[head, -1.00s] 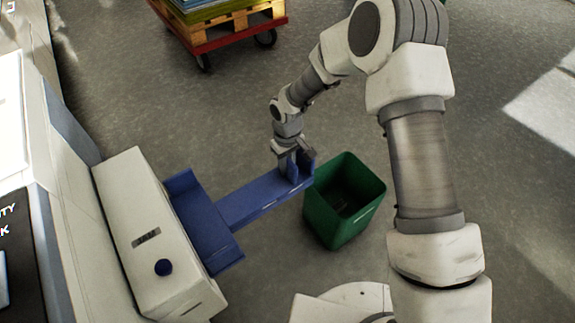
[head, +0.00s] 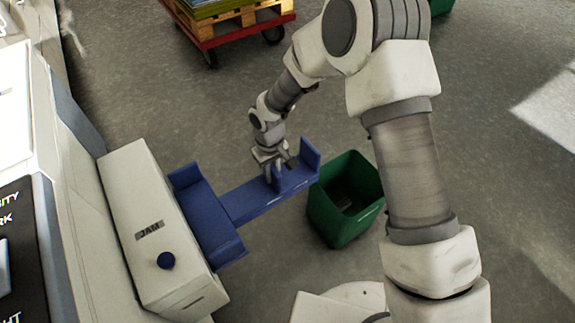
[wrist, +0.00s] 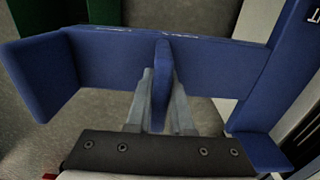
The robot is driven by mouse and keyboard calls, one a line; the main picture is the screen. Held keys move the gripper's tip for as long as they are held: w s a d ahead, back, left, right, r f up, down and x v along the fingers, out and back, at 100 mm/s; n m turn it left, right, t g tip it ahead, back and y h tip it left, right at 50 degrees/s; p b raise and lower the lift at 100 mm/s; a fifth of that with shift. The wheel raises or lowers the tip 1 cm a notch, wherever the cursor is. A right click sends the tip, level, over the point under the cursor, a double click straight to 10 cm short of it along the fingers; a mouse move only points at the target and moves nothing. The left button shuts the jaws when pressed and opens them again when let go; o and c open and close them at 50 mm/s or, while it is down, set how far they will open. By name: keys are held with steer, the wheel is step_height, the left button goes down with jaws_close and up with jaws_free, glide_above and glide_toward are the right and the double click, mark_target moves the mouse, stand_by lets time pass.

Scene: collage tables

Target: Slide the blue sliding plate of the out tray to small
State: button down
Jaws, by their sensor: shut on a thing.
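The blue out tray (head: 258,205) juts from the white machine box, with a wide part by the box and a narrow arm ending in an upright end wall (head: 310,155). The blue sliding plate (wrist: 161,62) stands upright across the narrow arm, between the end wall and the wide part. My gripper (head: 273,177) is shut on this plate, one finger on each side of it, as the wrist view shows (wrist: 161,85). The fingers hide part of the plate in the head view. Size marks on the tray cannot be read.
A green bin (head: 340,225) stands on the floor just beyond the tray's end. A red cart (head: 235,38) with a pallet is at the back. Open floor lies between.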

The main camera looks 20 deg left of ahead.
steer(key=shift+s+a, duration=0.75)
steer(key=shift+s, duration=0.1)
steer(key=c, duration=0.8)
jaws_free()
step_height(320, 180, up, 18)
steer(key=p, duration=0.5)
steer(key=shift+f, duration=0.25)
